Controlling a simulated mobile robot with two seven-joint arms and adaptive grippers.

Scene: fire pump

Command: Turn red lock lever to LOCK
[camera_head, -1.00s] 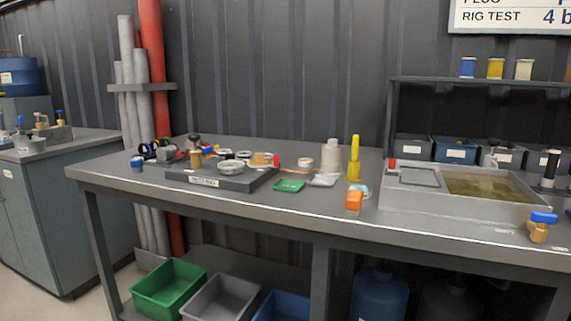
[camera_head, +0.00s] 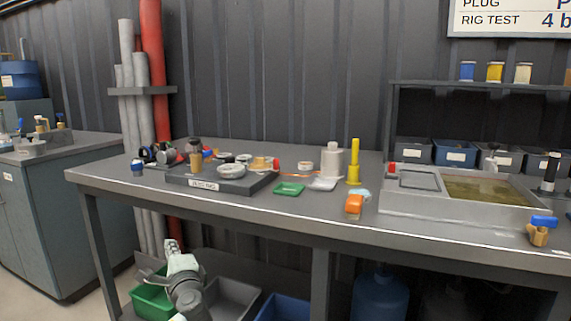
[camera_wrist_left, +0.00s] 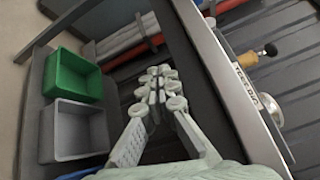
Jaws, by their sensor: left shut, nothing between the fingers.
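No lever marked LOCK can be made out. A small red part (camera_head: 276,164) stands at the right end of the dark labelled plate (camera_head: 247,186) on the bench. Another small red part (camera_head: 392,167) sits at the left corner of the grey basin. I cannot tell whether either is the red lock lever. My left gripper (camera_head: 171,246) is shut and empty, below the bench top and in front of it, near the green bin. Its closed fingers also show in the left wrist view (camera_wrist_left: 161,84). My right gripper is not in view.
The bench's front edge (camera_head: 300,229) runs above and beside my left gripper. A green bin (camera_head: 152,300), a grey bin (camera_head: 236,293) and a blue bin (camera_head: 283,308) sit below. An orange-handled part (camera_head: 354,205) and a yellow post (camera_head: 354,165) stand on the bench.

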